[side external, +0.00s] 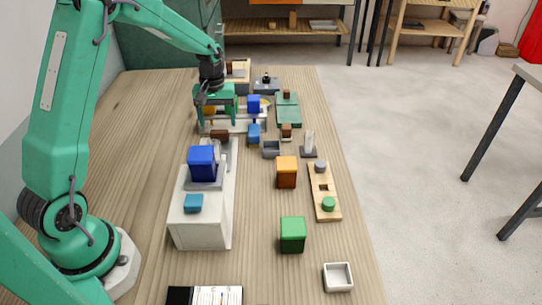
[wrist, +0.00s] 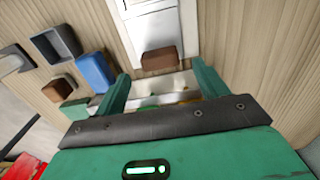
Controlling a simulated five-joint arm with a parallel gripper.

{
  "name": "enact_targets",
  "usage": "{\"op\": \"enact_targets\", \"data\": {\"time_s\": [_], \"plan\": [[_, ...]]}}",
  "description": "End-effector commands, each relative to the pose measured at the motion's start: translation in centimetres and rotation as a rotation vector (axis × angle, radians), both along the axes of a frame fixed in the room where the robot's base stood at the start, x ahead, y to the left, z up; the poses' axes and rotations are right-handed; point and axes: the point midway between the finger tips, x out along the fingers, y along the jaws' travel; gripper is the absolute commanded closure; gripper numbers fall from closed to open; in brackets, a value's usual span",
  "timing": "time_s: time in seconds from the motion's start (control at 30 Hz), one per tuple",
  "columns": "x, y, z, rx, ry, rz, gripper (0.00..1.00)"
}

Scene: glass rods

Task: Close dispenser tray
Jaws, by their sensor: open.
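A white dispenser (side external: 200,220) stands on the wooden table, with a blue block (side external: 202,162) and a teal piece (side external: 193,203) on top. A brown block-like handle (side external: 219,134) shows at its far end. In the wrist view, the brown handle (wrist: 159,59) sits at the end of a white tray part (wrist: 155,32). How far the tray stands out is hard to tell. My green gripper (side external: 216,122) is just beyond the handle. In the wrist view my gripper (wrist: 160,85) is open, its fingers spread below the handle, with nothing clearly held.
A blue block (side external: 253,133) and a grey open box (side external: 271,149) are right of my gripper. An orange block (side external: 286,172), a wooden board (side external: 324,192) and a green block (side external: 292,234) stand right of the dispenser. The table left of the dispenser is clear.

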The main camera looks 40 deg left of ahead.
Motion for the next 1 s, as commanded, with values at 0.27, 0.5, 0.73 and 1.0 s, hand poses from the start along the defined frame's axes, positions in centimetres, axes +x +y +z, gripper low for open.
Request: {"op": "enact_targets", "data": {"time_s": [0.27, 0.5, 0.73, 1.0], "plan": [[-0.1, 0.0, -3.5, -0.001, 0.003, 0.000, 0.27], [0.0, 0.0, -5.1, -0.001, 0.001, 0.000, 0.27], [0.0, 0.0, -5.2, 0.000, 0.000, 0.000, 0.27], [0.0, 0.0, -5.2, 0.000, 0.000, 0.000, 0.65]]}}
